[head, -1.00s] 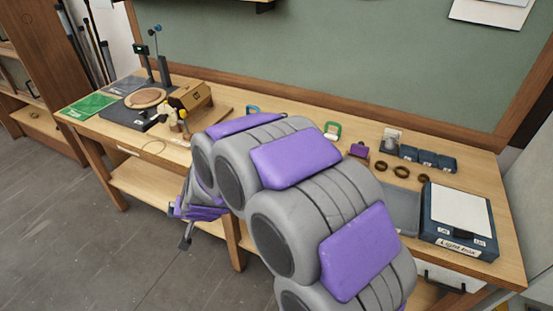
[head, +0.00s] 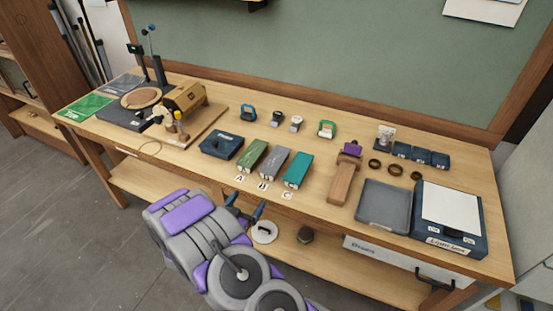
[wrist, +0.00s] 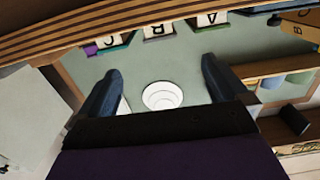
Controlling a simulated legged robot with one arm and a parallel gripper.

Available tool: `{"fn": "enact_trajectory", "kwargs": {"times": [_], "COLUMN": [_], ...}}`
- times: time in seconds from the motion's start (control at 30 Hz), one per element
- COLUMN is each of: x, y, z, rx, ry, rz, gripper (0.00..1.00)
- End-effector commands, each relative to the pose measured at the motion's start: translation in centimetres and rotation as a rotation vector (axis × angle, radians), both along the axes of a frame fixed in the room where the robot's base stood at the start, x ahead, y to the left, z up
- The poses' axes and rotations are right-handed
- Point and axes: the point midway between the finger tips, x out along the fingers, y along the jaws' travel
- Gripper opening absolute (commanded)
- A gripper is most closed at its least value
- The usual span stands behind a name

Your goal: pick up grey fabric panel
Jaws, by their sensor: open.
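A long grey block (head: 273,163) lies on the bench above label B, between a green block (head: 252,155) above A and a teal block (head: 298,170) above C. A flat grey sheet (head: 122,85) also lies at the bench's far left; I cannot tell which grey piece is the fabric panel. My gripper (head: 245,205) is open and empty at the bench's front edge, below the labelled blocks. In the wrist view, its two dark blue fingers (wrist: 160,82) are spread apart, and labels C, B and A appear at the top.
A dark blue box (head: 222,145) stands left of the blocks. A wooden block (head: 343,182), grey tray (head: 384,206) and light box (head: 449,223) are to the right. A green sheet (head: 87,107) is far left. A lower shelf (head: 345,262) runs beneath the bench.

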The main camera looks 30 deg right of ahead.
Motion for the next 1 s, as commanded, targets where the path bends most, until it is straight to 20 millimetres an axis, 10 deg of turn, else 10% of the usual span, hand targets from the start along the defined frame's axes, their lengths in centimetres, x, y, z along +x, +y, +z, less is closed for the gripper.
{"fn": "enact_trajectory", "kwargs": {"times": [1.0], "x": [7.0], "y": [-9.3], "z": [0.1], "rx": [-0.042], "ry": [-0.009], "rz": [-0.008], "gripper": [1.0]}}
